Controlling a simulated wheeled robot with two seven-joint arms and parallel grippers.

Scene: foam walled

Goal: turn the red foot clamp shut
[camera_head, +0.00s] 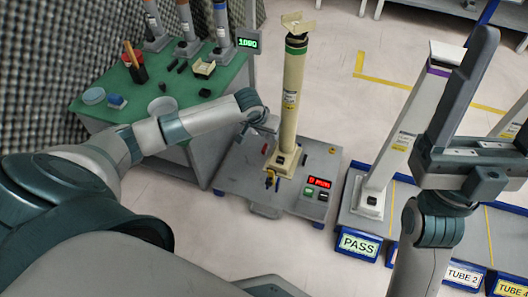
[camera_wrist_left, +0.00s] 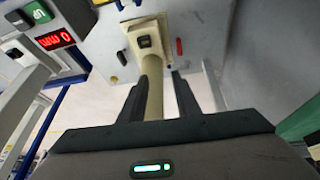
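A small red handle, the red foot clamp (camera_head: 265,148), sits on the grey platform left of the foot of a tall cream tube (camera_head: 291,95). In the left wrist view the red clamp (camera_wrist_left: 179,46) lies right of the tube's square foot (camera_wrist_left: 147,41). My left gripper (camera_head: 265,124) is open, left of the tube and above the platform. In the left wrist view its fingers (camera_wrist_left: 158,92) are apart, and the tube shows between them; I cannot tell whether it is between or beyond them. My right gripper (camera_head: 488,125) is raised at the right, open and empty, partly cut off.
A green table (camera_head: 190,87) with tools stands at the left. A rack with another tube (camera_head: 415,120) and a PASS sign (camera_head: 358,244) stands at the right.

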